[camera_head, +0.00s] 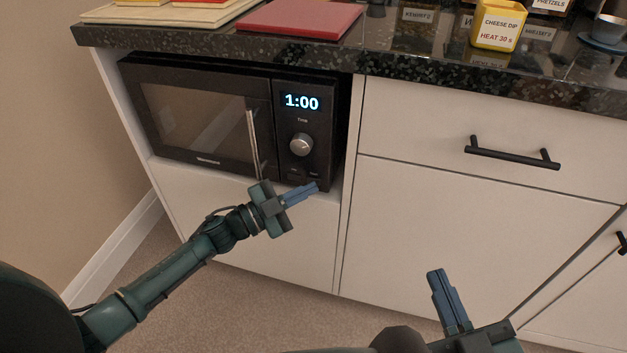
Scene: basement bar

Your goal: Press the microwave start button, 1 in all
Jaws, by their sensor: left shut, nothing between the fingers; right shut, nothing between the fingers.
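A black microwave (190,115) sits in an open niche of the white cabinet, below the counter. Its door is closed. The control panel on its right has a display (300,102) reading 1:00 and a round silver knob (301,145). Small dark buttons (294,172) sit low on the panel; their labels are too small to read. My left gripper (316,187) is shut and empty, its tips in front of the panel's lower right. I cannot tell whether it touches. My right gripper (436,274) is shut and empty, low in front of the cabinet doors.
A dark stone counter (390,62) overhangs the microwave. It holds a red board (300,20), a wooden board (165,12) and a yellow cheese dip container (498,25). A drawer with a black handle (512,153) is at the right. The carpet floor (235,295) in front is clear.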

